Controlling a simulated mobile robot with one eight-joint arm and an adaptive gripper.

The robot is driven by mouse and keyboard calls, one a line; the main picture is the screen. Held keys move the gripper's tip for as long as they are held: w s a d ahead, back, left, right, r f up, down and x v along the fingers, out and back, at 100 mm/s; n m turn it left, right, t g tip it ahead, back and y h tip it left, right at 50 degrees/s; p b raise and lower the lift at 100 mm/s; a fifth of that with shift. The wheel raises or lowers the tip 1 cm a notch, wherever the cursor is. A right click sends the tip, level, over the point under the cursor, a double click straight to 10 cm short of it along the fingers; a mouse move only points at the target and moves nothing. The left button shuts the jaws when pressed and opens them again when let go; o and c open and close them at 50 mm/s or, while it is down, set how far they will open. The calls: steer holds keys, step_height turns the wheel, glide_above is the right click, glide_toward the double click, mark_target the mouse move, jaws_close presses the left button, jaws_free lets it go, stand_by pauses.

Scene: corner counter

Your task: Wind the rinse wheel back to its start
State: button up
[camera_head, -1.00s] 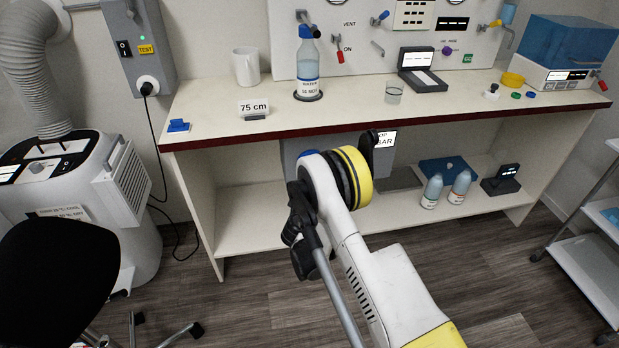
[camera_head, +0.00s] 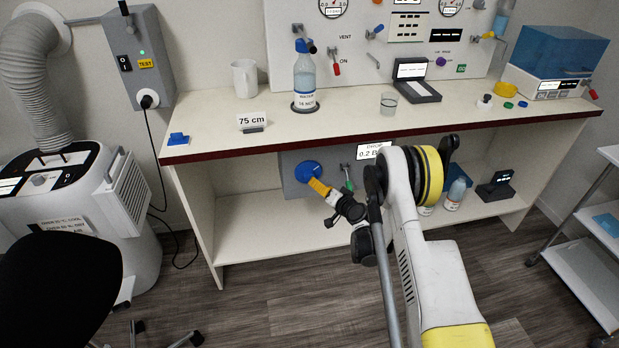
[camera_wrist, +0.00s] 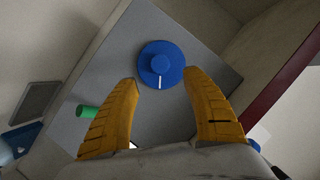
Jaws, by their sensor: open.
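The blue round wheel (camera_head: 307,171) sits on the front of a grey box (camera_head: 292,187) under the counter. In the wrist view the wheel (camera_wrist: 162,58) has a central knob and a white mark, which points toward the bottom of the picture. My gripper (camera_head: 318,187) has yellow fingers and faces the wheel. In the wrist view my gripper (camera_wrist: 160,79) is open, with one finger to the lower left and one to the lower right of the wheel. Nothing is between the fingers except the view of the wheel and panel. Contact with the wheel does not show.
A green-handled lever (camera_head: 348,183) is right of the wheel, near the left finger in the wrist view. A label (camera_head: 373,151) stands above it. The counter's dark red edge (camera_head: 400,133) overhangs the box. Bottles (camera_head: 455,194) stand on the lower shelf to the right.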

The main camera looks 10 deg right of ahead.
mark_target(310, 178)
steer(key=b+x, duration=0.3)
steer(key=x, duration=0.6)
steer(key=shift+a+f, duration=0.1)
steer(key=shift+f, duration=0.1)
steer(key=shift+w+a, duration=0.15)
steer(key=shift+w, duration=0.35)
steer(key=c, duration=1.2)
